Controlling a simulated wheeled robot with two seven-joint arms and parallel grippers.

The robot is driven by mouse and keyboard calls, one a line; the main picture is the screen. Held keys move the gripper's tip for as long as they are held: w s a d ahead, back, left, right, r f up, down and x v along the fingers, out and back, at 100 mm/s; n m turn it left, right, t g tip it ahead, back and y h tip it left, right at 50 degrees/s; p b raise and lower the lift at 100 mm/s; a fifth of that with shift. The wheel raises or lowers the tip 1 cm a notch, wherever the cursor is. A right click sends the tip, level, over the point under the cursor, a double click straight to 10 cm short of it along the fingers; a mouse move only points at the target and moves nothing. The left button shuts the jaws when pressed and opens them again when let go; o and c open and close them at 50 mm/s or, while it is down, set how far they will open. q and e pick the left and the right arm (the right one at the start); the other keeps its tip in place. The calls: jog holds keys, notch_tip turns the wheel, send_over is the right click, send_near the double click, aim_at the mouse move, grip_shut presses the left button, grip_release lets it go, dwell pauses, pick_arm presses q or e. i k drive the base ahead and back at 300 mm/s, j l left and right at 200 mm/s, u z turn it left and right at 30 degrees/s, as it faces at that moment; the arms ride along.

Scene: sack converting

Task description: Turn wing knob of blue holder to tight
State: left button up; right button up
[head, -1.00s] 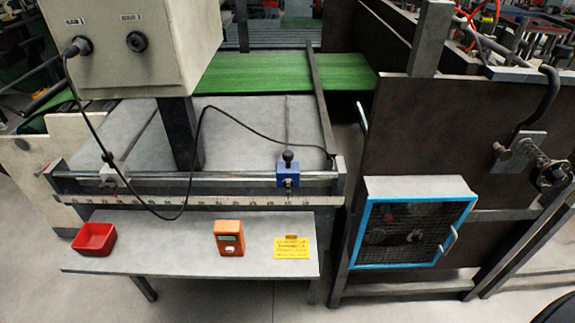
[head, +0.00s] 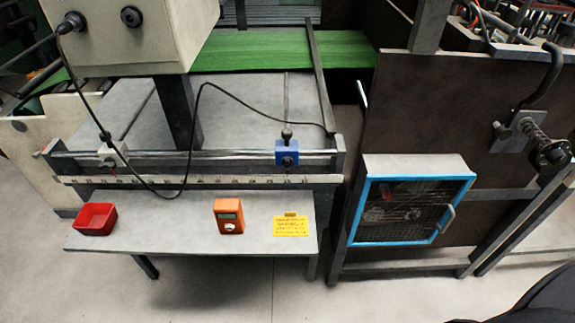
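The blue holder (head: 287,153) sits on the metal rail toward its right end in the head view. A dark round knob (head: 287,134) stands on its top, and a small dark part shows on its front face. The wing knob is too small to make out clearly, and I cannot tell whether it is tight. A white holder (head: 111,155) sits on the same rail at the left. Neither of my grippers is in view. A dark rounded shape, probably part of me, shows at the bottom right corner.
A shelf (head: 180,228) below the ruled rail carries a red bin (head: 95,219), an orange device (head: 229,215) and a yellow card (head: 291,226). A black cable (head: 192,130) loops across the rail. A blue-framed mesh guard (head: 411,209) stands at the right.

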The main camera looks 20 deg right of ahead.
aim_at(286, 162)
jog(key=l+u, duration=0.65)
jog(key=l, duration=0.25)
